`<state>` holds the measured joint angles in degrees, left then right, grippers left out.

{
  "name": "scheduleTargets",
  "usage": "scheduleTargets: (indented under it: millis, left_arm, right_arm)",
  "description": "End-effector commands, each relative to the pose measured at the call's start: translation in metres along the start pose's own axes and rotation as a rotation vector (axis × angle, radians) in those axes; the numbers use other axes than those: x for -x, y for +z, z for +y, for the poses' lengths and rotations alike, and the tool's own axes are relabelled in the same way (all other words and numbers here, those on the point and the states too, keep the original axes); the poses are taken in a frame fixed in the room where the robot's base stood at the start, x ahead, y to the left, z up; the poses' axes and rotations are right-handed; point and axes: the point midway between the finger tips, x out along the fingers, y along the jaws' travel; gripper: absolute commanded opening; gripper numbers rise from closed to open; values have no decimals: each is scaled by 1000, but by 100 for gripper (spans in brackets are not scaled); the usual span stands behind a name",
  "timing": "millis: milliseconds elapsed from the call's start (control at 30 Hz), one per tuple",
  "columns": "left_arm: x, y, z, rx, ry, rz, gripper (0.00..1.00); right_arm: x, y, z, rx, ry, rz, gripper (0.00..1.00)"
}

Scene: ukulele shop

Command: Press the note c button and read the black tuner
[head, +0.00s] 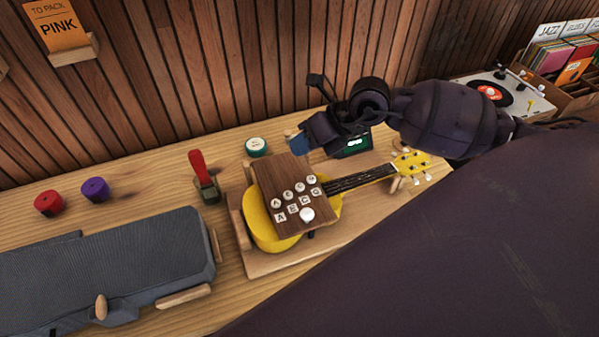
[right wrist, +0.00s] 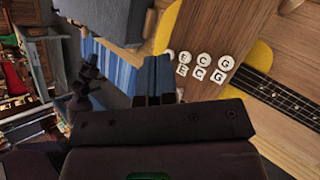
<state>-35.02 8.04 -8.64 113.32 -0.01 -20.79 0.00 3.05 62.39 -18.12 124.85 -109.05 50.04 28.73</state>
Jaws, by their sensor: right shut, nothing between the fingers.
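A brown board with round white buttons and tiles lettered A, E, C and G lies over the body of a yellow ukulele (head: 262,228). The note c button (head: 300,187) is third in the row; it also shows in the right wrist view (right wrist: 204,60). The black tuner (head: 352,146), with a small lit green display too small to read, stands behind the ukulele neck, partly behind my right arm. My right gripper (head: 299,145) is shut and empty, above and behind the board's far edge, apart from the buttons. My left gripper is not in view.
A grey case (head: 110,265) fills the left front. Red (head: 48,202) and purple (head: 95,189) rolls lie behind it.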

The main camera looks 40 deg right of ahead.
Motion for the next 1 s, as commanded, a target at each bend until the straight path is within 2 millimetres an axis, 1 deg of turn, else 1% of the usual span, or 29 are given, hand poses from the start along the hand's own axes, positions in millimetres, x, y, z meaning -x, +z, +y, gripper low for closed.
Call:
scheduleTargets:
  millis: [267,567,767,1000]
  left_arm:
    - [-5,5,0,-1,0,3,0]
    - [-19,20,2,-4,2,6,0]
    - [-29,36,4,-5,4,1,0]
    - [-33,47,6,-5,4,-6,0]
  right_arm:
    - [-7,-5,-5,0,1,-1,0]
    - [-30,-22,-22,-1,0,1,0]
    - [-47,-35,-34,-3,0,2,0]
    - [-60,-44,-44,-1,1,1,0]
